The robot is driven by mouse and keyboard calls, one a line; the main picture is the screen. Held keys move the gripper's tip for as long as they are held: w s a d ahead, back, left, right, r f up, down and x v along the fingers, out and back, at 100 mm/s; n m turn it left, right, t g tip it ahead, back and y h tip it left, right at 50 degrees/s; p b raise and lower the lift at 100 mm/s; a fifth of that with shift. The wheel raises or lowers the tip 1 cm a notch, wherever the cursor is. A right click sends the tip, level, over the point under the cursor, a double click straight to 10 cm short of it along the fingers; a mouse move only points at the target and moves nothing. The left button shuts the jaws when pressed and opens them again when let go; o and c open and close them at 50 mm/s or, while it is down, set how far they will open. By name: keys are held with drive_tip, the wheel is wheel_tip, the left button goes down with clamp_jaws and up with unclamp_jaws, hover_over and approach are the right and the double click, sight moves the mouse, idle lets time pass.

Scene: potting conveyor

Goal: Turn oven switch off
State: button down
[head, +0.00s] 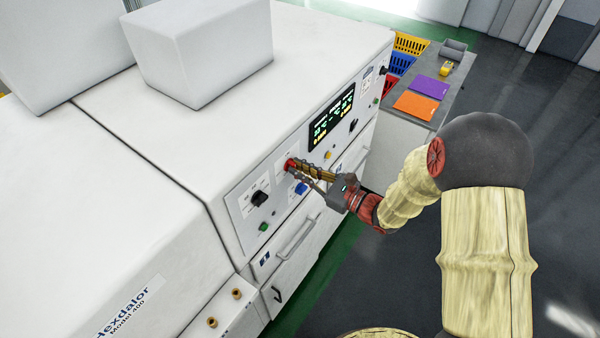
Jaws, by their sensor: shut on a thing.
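The white oven (165,130) carries a control panel on its front side. My gripper (296,166) reaches the panel from the right, its fingers shut on a red switch (290,164). The fingertips hide most of the red switch, so I cannot tell which position it is in. A black switch (259,198) is on the panel to the left of my gripper. A blue button (301,188) is just below the fingers, and a green button (263,227) is lower left.
A dark display (331,117) with lit text is above right of my gripper. Handles (296,238) stick out below the panel. A grey table (440,92) with orange and purple items stands at the back right. Open floor (550,130) lies to the right.

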drive_tip(key=n+b, duration=0.5)
drive_tip(key=b, duration=0.5)
drive_tip(key=n+b, duration=0.5)
drive_tip(key=b, duration=0.5)
drive_tip(key=f+n+b, duration=0.1)
drive_tip(key=n+b, duration=0.5)
drive_tip(key=b, duration=0.4)
drive_tip(key=shift+s+a, duration=0.15)
drive_tip(key=shift+r+n+b, duration=0.15)
drive_tip(key=shift+n+b, duration=0.25)
drive_tip(key=shift+b, duration=0.15)
drive_tip(key=c, duration=1.9)
unclamp_jaws()
drive_tip(key=shift+r, duration=0.1)
